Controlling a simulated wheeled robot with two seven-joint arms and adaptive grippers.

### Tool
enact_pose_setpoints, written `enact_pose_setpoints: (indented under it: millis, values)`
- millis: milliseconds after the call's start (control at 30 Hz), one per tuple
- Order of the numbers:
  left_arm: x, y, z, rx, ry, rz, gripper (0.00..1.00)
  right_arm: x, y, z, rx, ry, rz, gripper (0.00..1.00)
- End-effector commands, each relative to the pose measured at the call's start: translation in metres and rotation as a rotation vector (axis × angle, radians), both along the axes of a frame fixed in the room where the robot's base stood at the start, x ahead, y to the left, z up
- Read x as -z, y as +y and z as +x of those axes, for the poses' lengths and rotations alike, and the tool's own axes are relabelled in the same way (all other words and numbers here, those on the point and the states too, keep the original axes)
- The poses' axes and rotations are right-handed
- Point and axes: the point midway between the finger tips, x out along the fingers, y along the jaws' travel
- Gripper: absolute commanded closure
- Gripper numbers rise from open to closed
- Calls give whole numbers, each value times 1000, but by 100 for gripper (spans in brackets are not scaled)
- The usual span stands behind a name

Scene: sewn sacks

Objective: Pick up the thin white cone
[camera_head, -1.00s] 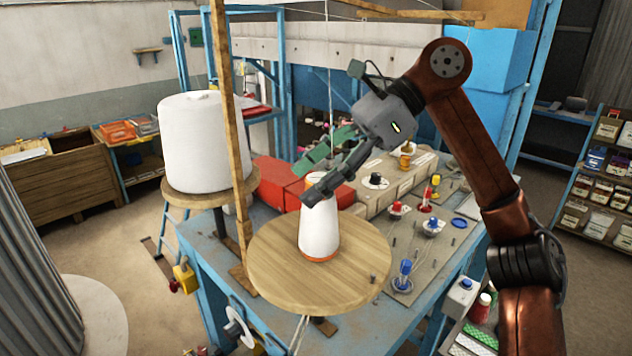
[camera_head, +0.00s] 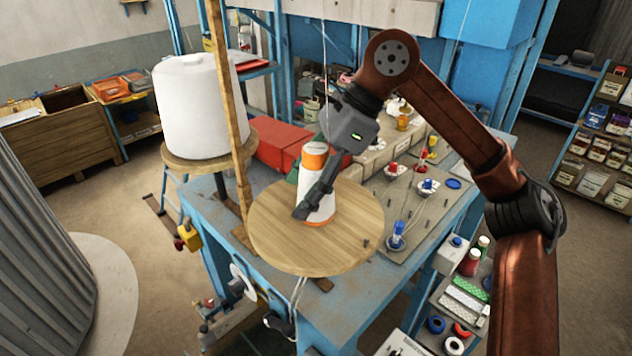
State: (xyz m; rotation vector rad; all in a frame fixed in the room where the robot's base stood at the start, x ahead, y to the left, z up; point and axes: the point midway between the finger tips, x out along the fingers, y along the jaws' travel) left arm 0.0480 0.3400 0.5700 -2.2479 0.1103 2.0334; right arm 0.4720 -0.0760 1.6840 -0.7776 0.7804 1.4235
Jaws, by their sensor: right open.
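The thin white cone (camera_head: 307,178) stands upright on a round wooden disc (camera_head: 350,250), with an orange band at its top and at its foot. My right gripper (camera_head: 300,193) is open around the cone. Its dark finger crosses the front of the cone and hides part of it, and its green finger is mostly hidden behind. I cannot tell whether either finger touches the cone. My left gripper is not in view.
A large white cone (camera_head: 192,105) stands on its own round wooden stand at the left. A wooden post (camera_head: 232,110) rises between the two cones. Red boxes (camera_head: 280,146) lie behind. A panel with coloured knobs (camera_head: 397,240) is at the right.

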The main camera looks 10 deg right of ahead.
Motion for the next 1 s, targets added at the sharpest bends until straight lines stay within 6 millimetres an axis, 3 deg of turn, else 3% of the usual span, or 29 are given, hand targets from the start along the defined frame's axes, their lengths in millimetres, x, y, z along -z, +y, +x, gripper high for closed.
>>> enact_pose_setpoints:
  millis: [267,1000]
  values:
    - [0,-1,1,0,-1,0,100,2,1,0,0,0,0,38]
    - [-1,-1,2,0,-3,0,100,2,1,0,0,0,1,89]
